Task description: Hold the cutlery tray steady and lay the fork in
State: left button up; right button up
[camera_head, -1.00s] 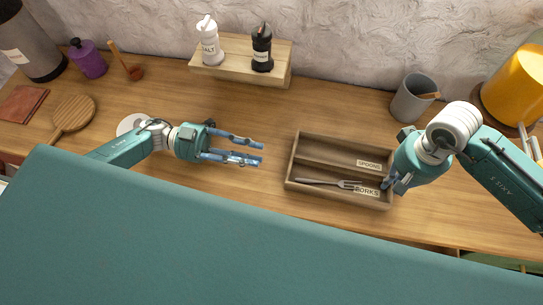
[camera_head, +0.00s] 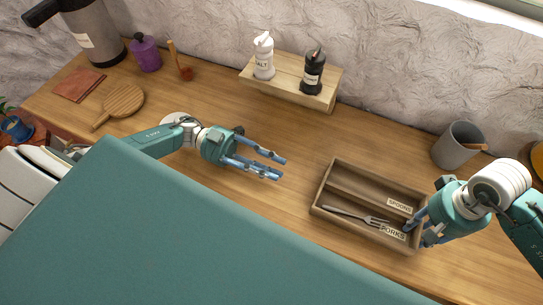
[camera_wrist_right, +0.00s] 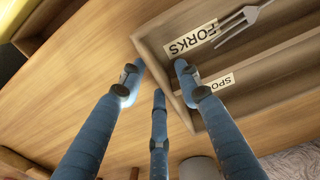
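The wooden cutlery tray (camera_head: 317,207) lies on the counter right of centre, its two compartments labelled SPOONS and FORKS. The grey fork (camera_head: 350,215) lies in the FORKS compartment, tines toward the label; its tines end also shows in the right wrist view (camera_wrist_right: 243,18). My right gripper (camera_head: 422,229) is at the tray's right end. In the right wrist view its fingers (camera_wrist_right: 160,75) are spread, one over the inside of the tray's end wall, the others outside. Contact with the wall is unclear. My left gripper (camera_head: 280,168) is open and empty, left of the tray above the counter.
A wooden stand (camera_head: 290,85) with a salt shaker (camera_head: 264,57) and a dark shaker (camera_head: 312,72) is at the back. A grey cup (camera_head: 457,147) stands behind my right arm. A round board (camera_head: 122,101) lies at left. The counter between left gripper and tray is clear.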

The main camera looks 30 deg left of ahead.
jog(key=shift+r, duration=0.1)
notch_tip(320, 180, up, 12)
dwell(0.5)
